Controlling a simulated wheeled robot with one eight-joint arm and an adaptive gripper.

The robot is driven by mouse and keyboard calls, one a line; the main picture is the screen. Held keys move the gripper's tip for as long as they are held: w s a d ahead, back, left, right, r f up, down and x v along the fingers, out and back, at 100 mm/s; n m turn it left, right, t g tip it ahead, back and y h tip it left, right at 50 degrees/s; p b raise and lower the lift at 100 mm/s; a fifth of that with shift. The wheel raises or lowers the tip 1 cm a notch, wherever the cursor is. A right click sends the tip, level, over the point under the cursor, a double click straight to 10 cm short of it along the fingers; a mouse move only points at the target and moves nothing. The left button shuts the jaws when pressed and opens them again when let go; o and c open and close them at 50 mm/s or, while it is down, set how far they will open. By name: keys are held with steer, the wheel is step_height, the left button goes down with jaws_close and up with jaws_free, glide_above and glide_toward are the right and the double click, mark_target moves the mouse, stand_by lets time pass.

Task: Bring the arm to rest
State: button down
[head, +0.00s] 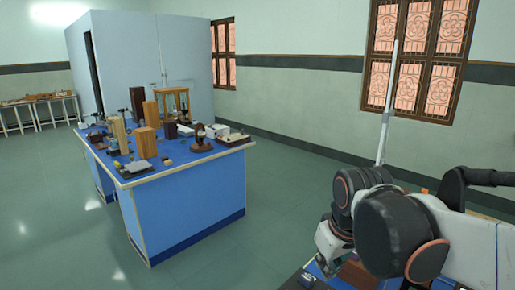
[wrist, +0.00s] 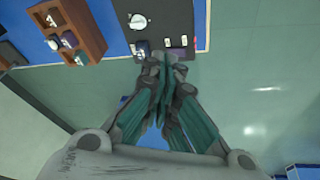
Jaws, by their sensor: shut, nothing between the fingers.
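My arm (head: 395,225) is bent at the lower right of the head view. My gripper (wrist: 161,75) points over the edge of a blue bench top in the wrist view, with its fingertips together and nothing between them. Part of the gripper also shows low in the head view (head: 328,262), but its fingertips are hard to make out there. Below the fingers in the wrist view are the bench's edge and green floor. Whether the fingertips touch anything on the bench is not clear.
In the wrist view, a black box with a white dial (wrist: 150,20) lies just beyond the fingertips, and a brown wooden rack (wrist: 88,27) stands left of it. A blue bench (head: 185,205) crowded with instruments stands across open green floor (head: 285,225).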

steer(key=s+d+f+m+t, duration=0.1)
steer(key=s+d+m+t, duration=0.2)
steer(key=s, duration=0.7)
steer(key=shift+d+m+t, duration=0.3)
steer(key=shift+d+m, duration=0.4)
steer(key=shift+d, duration=0.2)
